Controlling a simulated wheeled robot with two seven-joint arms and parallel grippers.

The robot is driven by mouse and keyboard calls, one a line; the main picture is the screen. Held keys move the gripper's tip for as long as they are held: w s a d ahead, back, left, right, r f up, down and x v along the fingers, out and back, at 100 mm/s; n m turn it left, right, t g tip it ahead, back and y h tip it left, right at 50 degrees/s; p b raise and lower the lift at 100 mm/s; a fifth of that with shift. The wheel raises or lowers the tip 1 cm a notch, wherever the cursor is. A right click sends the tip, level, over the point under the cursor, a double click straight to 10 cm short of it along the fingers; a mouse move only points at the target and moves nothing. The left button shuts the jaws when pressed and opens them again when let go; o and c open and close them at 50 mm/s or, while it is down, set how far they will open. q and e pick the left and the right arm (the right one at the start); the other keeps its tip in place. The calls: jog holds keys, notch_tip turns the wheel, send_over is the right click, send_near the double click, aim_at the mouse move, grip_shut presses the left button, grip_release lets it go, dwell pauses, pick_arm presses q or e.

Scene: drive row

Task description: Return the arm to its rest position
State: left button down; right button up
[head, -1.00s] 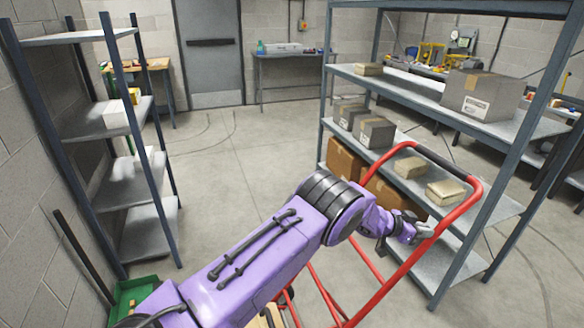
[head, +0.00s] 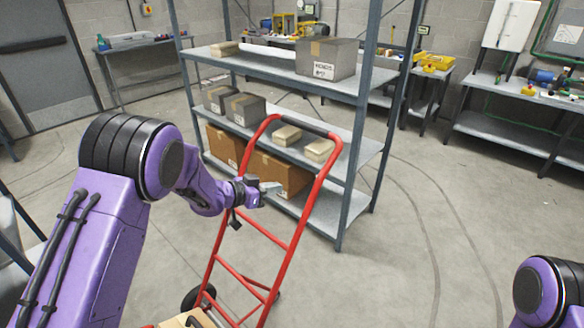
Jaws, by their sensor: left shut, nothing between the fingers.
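My left arm comes in from the left, purple with black joint bands. My left gripper (head: 268,188) is shut and empty.
A grey metal shelf rack (head: 345,86) stands behind the hand truck and holds several boxes, with a large grey box (head: 325,58) on the upper shelf. A workbench (head: 518,115) runs along the right wall. The floor (head: 420,225) at the right is open.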

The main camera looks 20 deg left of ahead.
pick_arm(q)
jog(key=s+a+f+n+g+y, duration=0.1)
jog(key=s+a+f+n+y, duration=0.3)
jog(key=s+f, duration=0.5)
jog(key=s+a+f+n+y, duration=0.2)
jog(key=s+f+n+y, duration=0.3)
jog(key=s+f+n, duration=0.3)
jog(key=s+f+g+y, duration=0.1)
jog(key=s+f+g, duration=0.2)
jog(key=s, duration=1)
jog(key=s+f+n+g+y, duration=0.1)
jog(key=s+f+g, duration=0.3)
jog(key=s, duration=1)
notch_tip(320, 180, down, 3)
jog(key=shift+r+y, duration=0.1)
jog(key=shift+y, duration=0.3)
jog(key=shift+w, duration=0.1)
